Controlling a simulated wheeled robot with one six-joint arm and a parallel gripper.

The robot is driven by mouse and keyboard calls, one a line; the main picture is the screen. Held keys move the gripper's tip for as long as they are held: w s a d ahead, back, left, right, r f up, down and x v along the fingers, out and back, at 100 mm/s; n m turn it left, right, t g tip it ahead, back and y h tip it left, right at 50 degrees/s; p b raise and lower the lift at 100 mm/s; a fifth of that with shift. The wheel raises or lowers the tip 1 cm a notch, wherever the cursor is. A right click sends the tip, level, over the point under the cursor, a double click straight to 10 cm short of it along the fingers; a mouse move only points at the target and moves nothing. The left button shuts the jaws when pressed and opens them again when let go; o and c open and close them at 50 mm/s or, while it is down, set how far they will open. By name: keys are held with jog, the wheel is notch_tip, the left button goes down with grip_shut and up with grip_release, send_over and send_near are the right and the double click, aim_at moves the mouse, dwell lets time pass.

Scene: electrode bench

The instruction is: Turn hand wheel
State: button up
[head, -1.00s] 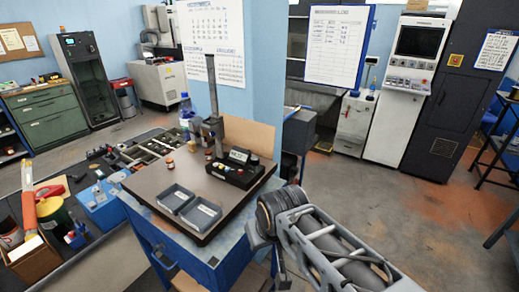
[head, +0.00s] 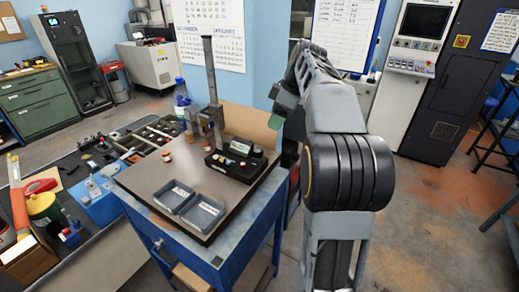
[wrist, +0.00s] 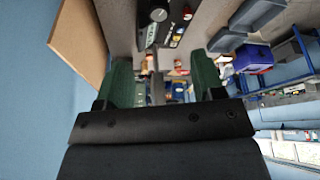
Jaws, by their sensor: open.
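A stand with a tall grey column (head: 212,75) and a clamp head (head: 205,122) stands at the back of the dark bench top (head: 155,180). I cannot make out a hand wheel clearly in either view. A black instrument box (head: 235,160) sits right of the stand; a dark device that looks like it shows in the wrist view (wrist: 170,22). My gripper (head: 280,108) is raised right of the stand, apart from it, partly hidden by my arm. In the wrist view my gripper (wrist: 162,80) has its two green-padded fingers spread, with no held object visible between them.
Two grey trays (head: 187,203) lie at the bench front. A blue pillar (head: 245,75) and a tan board (head: 250,122) rise behind. A tool-laden bench (head: 85,240) is at left. Floor at right is open.

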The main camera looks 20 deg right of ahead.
aim_at(259, 150)
jog(key=p+x, duration=0.1)
jog(key=x, duration=1.2)
jog(key=shift+w+f, duration=0.15)
jog(key=shift+f, duration=0.1)
jog(key=shift+c, duration=0.2)
jog(key=c, duration=0.9)
